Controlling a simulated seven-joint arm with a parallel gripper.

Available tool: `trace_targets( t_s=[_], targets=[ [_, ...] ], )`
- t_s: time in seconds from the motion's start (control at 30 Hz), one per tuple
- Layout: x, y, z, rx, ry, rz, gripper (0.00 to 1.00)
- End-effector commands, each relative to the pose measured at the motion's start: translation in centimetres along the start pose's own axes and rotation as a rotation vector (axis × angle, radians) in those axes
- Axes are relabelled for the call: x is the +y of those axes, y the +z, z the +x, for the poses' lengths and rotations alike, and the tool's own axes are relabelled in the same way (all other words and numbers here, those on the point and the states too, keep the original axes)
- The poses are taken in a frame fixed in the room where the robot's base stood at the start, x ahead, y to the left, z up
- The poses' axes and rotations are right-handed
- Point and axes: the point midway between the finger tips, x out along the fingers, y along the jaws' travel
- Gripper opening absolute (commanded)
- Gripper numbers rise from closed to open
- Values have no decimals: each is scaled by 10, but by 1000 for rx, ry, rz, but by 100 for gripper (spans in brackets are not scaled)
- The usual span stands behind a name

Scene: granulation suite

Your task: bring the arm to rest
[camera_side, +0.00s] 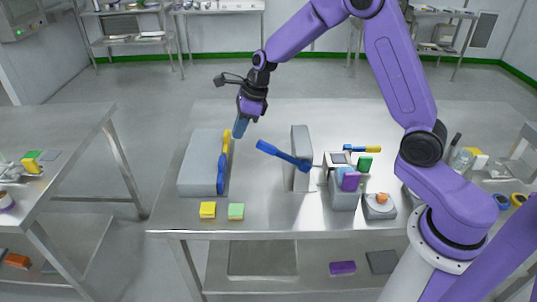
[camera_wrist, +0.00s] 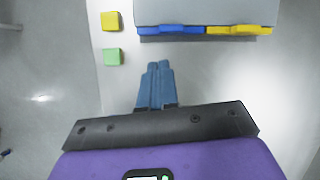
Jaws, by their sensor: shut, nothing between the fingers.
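My gripper (camera_side: 239,130) is at the end of my purple arm, with its blue fingers pointing down. In the side view it hangs over the steel table (camera_side: 265,215), just right of the far end of a grey block. In the wrist view the fingers (camera_wrist: 158,68) are together with nothing between them. The tips appear apart from the block and the cubes; their height above the table is hard to judge.
The grey block (camera_side: 200,160) has a blue piece (camera_side: 222,172) and a yellow piece (camera_side: 227,142) along its side. A yellow cube (camera_side: 208,210) and a green cube (camera_side: 236,211) lie nearer. An upright grey panel (camera_side: 301,140) with a blue bar (camera_side: 283,155) stands right.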

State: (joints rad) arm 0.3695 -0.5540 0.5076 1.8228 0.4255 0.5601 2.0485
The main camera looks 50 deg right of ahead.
Motion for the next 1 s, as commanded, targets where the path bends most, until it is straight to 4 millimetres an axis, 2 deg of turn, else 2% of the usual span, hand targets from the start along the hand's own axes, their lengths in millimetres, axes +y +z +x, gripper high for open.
trace_targets(
  t_s=[0.13,0.23,0.43,0.57,0.7,0.9,1.0],
  targets=[
    [52,2,-20,19,52,-380,0],
    [91,-3,-35,30,95,-687,0],
    [162,-30,-66,34,185,-1294,0],
    [202,-57,-86,26,247,-1689,0],
    [237,-91,-107,6,316,-2111,0],
    [273,-146,-133,-41,420,-2694,0],
    [283,-170,-142,-68,467,-2933,0]
  ],
)
